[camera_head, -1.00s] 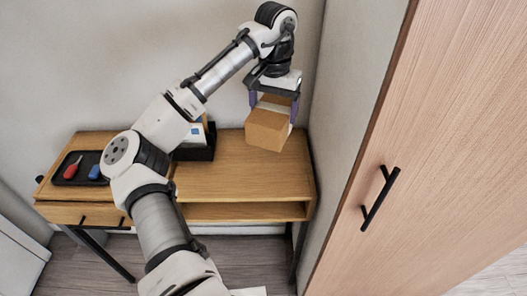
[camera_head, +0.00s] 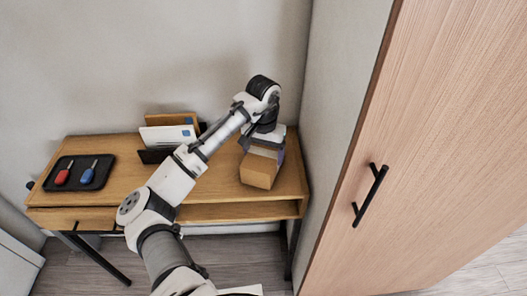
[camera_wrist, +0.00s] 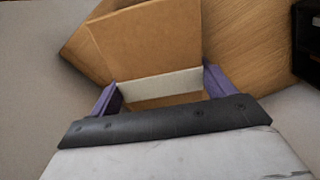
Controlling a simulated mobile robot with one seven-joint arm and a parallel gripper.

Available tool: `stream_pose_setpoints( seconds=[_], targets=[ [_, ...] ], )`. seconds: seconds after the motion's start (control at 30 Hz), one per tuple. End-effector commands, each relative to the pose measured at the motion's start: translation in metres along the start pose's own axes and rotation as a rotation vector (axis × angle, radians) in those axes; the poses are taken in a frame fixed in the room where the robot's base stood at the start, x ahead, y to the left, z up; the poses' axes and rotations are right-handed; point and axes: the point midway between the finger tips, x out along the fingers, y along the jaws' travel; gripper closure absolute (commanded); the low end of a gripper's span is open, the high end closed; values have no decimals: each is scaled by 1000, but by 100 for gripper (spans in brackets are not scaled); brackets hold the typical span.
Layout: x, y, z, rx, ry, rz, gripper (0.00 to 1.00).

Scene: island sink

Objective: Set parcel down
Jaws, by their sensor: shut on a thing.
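The parcel (camera_head: 259,172) is a brown cardboard box with a pale band across it. It is at the right end of the wooden desk (camera_head: 112,186) in the head view. My gripper (camera_head: 266,142) is above it, shut on it. In the wrist view the parcel (camera_wrist: 148,42) sits between the purple fingers of my gripper (camera_wrist: 161,88), with the pale band near them. The box is at or just above the desktop; I cannot tell whether its underside touches, as that is hidden.
A black tray (camera_head: 101,179) with a red-tagged key (camera_head: 62,177) and a blue-tagged key (camera_head: 87,175) lies at the desk's left. A letter holder with envelopes (camera_head: 168,136) stands at the back middle. A wall bounds the right, and a wooden door with a black handle (camera_head: 370,195) is nearer.

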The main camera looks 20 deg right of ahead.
Motion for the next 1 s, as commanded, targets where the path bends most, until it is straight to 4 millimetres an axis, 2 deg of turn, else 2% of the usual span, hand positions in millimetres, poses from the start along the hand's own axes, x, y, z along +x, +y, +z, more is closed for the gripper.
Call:
stream_pose_setpoints(
  seconds=[0.3,0.33,0.43,0.77,0.87,1.0],
  targets=[
    [3,0,0,0,1,0,48],
    [2,0,0,1,0,-1,15],
    [2,0,0,1,0,-1,1],
    [-3,0,0,1,1,-1,0],
    [-14,0,-1,2,3,-1,0],
    [-45,0,-1,2,5,-3,0]
  ],
)
